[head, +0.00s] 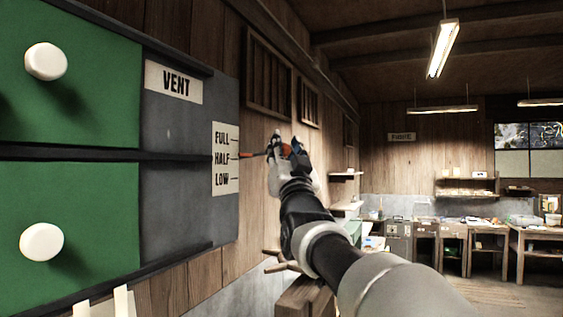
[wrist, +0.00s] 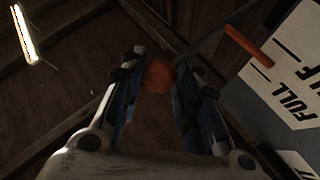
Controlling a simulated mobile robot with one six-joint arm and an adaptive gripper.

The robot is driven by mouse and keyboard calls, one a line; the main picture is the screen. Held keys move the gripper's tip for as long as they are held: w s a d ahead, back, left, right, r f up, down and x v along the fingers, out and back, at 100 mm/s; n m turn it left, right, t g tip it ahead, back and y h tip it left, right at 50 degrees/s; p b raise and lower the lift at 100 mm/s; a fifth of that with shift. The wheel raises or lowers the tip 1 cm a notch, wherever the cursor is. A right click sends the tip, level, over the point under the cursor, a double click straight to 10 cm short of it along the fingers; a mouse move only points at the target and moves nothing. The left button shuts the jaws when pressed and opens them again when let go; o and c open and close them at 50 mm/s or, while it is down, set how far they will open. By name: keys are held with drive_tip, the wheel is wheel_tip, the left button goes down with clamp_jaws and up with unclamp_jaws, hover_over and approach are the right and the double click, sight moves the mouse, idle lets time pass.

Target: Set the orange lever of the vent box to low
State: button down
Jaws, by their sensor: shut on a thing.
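The grey vent box (head: 190,190) is on the left in the head view, under a VENT sign (head: 174,83). Its white scale (head: 225,160) reads FULL, HALF and LOW from top to bottom. The orange lever (head: 250,155) has its pointer end beside the HALF mark. The pointer also shows in the wrist view (wrist: 249,46), close to the scale's lettering. My gripper (head: 285,146) is shut on the lever's round orange knob (wrist: 158,75), which sits between the fingertips. The fingers partly hide the knob in the head view.
Green panels (head: 65,205) with white round knobs (head: 42,242) stand left of the box. Wooden pegs (head: 282,262) stick out below my arm. Shelves (head: 345,175) and workbenches (head: 485,230) are farther back. The wall beside the box is wooden planking.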

wheel_tip(320, 180, down, 12)
drive_tip(key=w+a+m+t+h+b, duration=0.1)
drive_tip(key=m+h+b, duration=0.7)
drive_tip(key=m+h, duration=0.7)
drive_tip(key=shift+a+r+m+h, duration=0.25)
drive_tip(key=shift+a+m+h, duration=0.15)
drive_tip(key=shift+m, duration=0.5)
drive_tip(key=shift+f, duration=0.15)
drive_tip(key=c, duration=1.5)
unclamp_jaws()
drive_tip(key=shift+c, duration=0.2)
drive_tip(key=shift+o, duration=1.1)
drive_tip(key=shift+a, duration=0.1)
drive_tip(key=v, duration=1.1)
drive_tip(key=shift+s+f, duration=0.3)
